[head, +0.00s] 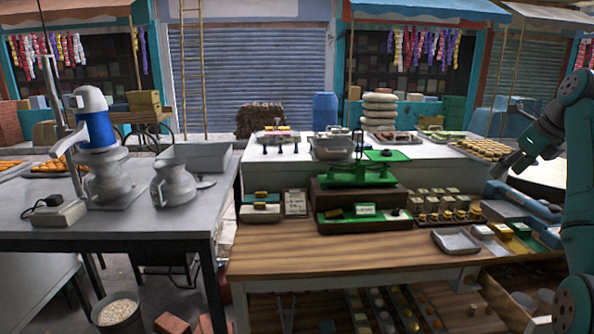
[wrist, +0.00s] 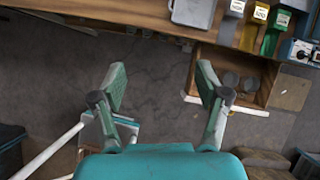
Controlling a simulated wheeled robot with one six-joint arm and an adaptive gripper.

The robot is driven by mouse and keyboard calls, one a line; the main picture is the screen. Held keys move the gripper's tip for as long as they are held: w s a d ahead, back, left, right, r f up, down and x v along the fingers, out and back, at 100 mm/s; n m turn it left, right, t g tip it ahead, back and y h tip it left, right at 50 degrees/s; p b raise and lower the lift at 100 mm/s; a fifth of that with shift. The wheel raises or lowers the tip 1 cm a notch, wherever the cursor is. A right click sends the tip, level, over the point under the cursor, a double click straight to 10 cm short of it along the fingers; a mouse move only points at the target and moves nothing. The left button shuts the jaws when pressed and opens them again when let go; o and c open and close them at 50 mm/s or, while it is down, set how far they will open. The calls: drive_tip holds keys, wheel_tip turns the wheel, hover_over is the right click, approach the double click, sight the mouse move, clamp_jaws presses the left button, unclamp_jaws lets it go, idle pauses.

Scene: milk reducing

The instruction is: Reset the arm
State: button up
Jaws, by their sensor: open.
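My arm stands at the right edge of the head view, bent, with its wrist end (head: 540,140) at the right, above the wooden counter. My gripper (wrist: 163,82) shows in the wrist view with its two green fingers spread wide apart. Nothing is between the fingers; the grey floor shows beyond them. The fingertips are not clear in the head view.
A wooden counter (head: 330,255) holds a green scale (head: 360,175), a metal tray (head: 455,241) and small boxes. A grey table (head: 110,235) at left holds metal jugs (head: 173,183) and a blue-and-white container (head: 93,120). In the wrist view, an open wooden box (wrist: 262,98) lies beyond the right finger.

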drive_tip(key=w+a+f+n+t, duration=0.1)
drive_tip(key=a+f+n, duration=0.25)
drive_tip(key=f, duration=1.35)
drive_tip(key=w+a+f+n+t, duration=0.1)
drive_tip(key=a+f+n, duration=0.3)
drive_tip(key=f, duration=1.3)
drive_tip(key=s+a+f+n+t+h, duration=0.1)
drive_tip(key=s+a+f+n, duration=0.1)
drive_tip(key=s+a+f, duration=0.35)
drive_tip(key=s+a+f+n, duration=0.25)
drive_tip(key=s+f, duration=0.35)
drive_tip(key=f, duration=0.3)
drive_tip(key=s+a+f+n+t+h, duration=0.1)
drive_tip(key=s+a+f, duration=0.4)
drive_tip(key=f, duration=0.3)
drive_tip(key=s+a+f+n+t, duration=0.1)
drive_tip(key=s+a+n, duration=0.4)
drive_tip(key=s, duration=0.9)
drive_tip(key=s+a+f+n+t, duration=0.1)
drive_tip(key=s+a+n, duration=0.3)
drive_tip(key=s, duration=1)
drive_tip(key=s+a+r+n+t, duration=0.3)
drive_tip(key=s+r+n, duration=0.7)
drive_tip(key=s+r, duration=0.8)
drive_tip(key=shift+s+a+r+n, duration=0.15)
drive_tip(key=shift+s+a+n, duration=0.15)
drive_tip(key=shift+s, duration=0.85)
